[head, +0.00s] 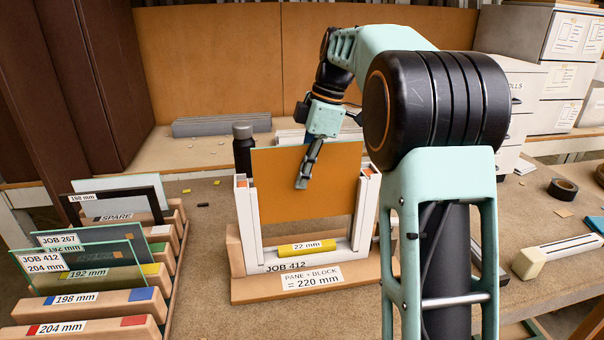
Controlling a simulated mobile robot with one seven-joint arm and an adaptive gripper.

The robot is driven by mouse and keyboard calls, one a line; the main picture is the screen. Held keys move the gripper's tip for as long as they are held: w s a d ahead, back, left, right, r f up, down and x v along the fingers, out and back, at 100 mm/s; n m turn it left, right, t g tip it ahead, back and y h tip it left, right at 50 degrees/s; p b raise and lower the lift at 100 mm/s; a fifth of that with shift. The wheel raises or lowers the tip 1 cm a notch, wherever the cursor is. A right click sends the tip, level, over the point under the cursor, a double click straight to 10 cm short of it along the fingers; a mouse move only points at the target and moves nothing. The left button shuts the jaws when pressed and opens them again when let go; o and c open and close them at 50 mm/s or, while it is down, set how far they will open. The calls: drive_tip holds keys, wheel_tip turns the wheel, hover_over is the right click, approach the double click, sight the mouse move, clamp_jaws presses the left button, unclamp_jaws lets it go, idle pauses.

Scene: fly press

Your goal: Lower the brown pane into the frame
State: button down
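The brown pane (285,195) is upright, slightly tilted in the picture, its right side a little higher. My gripper (303,180) holds it at the top edge, with one dark finger across its front face; the other finger is hidden behind it. The white frame (244,225) stands open at the top on a wooden base marked "PANE + BLOCK = 220 mm". The pane shows between the frame's two uprights, its top edge above them. Its lower edge is above the yellow 22 mm block (307,246) on the bottom rail, with a gap. I cannot tell whether its sides sit in the grooves.
At left, a wooden rack (85,300) holds several panes, with labels such as JOB 267, JOB 412 and SPARE. A dark bottle (243,150) stands behind the frame's left upright. Black tape (562,189) and a pale-ended bar (530,263) lie at right.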

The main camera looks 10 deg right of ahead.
sight(317, 162)
drive_tip(key=shift+f+b, duration=2.85)
drive_tip(key=shift+f, duration=1.5)
drive_tip(key=shift+r, duration=0.15)
drive_tip(key=c, duration=2.1)
unclamp_jaws()
drive_tip(key=v, duration=1.2)
